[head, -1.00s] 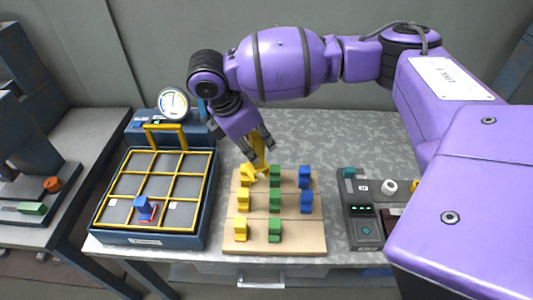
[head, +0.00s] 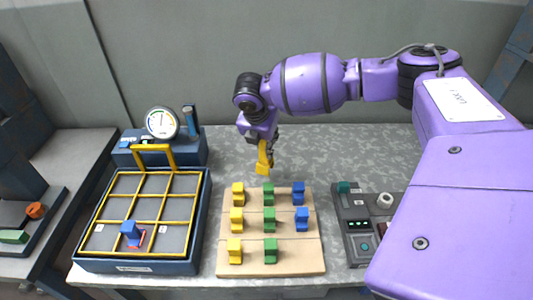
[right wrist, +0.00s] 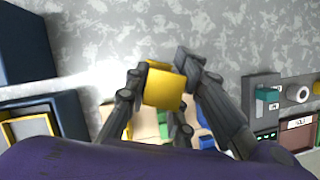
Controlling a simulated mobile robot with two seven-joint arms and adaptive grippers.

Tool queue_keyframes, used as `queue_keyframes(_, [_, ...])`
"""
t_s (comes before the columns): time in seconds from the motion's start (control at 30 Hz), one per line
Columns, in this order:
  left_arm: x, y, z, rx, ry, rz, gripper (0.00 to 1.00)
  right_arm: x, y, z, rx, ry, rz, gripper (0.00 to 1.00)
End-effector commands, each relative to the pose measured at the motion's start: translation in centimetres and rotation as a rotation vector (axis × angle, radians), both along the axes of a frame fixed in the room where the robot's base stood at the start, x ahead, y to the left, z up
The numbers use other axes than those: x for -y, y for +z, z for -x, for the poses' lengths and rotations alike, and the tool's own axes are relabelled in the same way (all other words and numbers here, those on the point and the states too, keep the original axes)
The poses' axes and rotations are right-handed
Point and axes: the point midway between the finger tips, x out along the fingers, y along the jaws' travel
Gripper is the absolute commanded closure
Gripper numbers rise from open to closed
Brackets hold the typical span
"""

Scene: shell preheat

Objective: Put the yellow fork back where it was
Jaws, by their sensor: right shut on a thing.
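My right gripper (head: 264,150) is shut on a yellow block-like piece, the yellow fork (head: 263,165), and holds it above the table just behind the wooden board (head: 285,232). In the right wrist view the fork (right wrist: 163,88) sits between the fingers (right wrist: 164,92), clear of the board. On the board stand a column of yellow pieces (head: 237,220), a column of green pieces (head: 268,220) and two blue pieces (head: 301,219). The board's front right spot is bare. My left gripper is not in view.
Left of the board is a blue tray with a yellow grid (head: 136,222); a blue piece (head: 130,232) stands in its front middle cell, beside a red mark. A gauge (head: 161,123) stands behind it. A grey control box (head: 358,222) is at the right. The table behind the board is clear.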

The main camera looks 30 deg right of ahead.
Motion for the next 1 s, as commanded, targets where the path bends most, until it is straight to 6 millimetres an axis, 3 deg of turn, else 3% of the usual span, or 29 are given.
queue_keyframes(0.1, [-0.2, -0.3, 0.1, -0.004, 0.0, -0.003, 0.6, 1.0, -1.6, -0.8, 0.0, -0.003, 0.001, 1.0])
queue_keyframes(0.4, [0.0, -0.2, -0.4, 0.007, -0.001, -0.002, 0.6, 2.2, -3.4, -1.9, 0.002, -0.003, 0.0, 1.0])
queue_keyframes(0.6, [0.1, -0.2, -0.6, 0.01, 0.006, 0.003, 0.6, 2.0, -6.1, -1.8, 0.002, -0.001, 0.0, 1.0])
queue_keyframes(0.93, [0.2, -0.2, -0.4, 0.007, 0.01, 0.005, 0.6, 2.0, -6.3, -1.7, 0.003, -0.002, -0.001, 1.0])
queue_keyframes(0.97, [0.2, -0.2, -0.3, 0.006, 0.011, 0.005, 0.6, 2.0, -6.4, -1.7, 0.002, -0.002, -0.002, 0.76])
queue_keyframes(1.0, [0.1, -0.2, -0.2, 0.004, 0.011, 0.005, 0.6, 2.0, -6.4, -1.7, 0.003, -0.002, -0.001, 0.71])
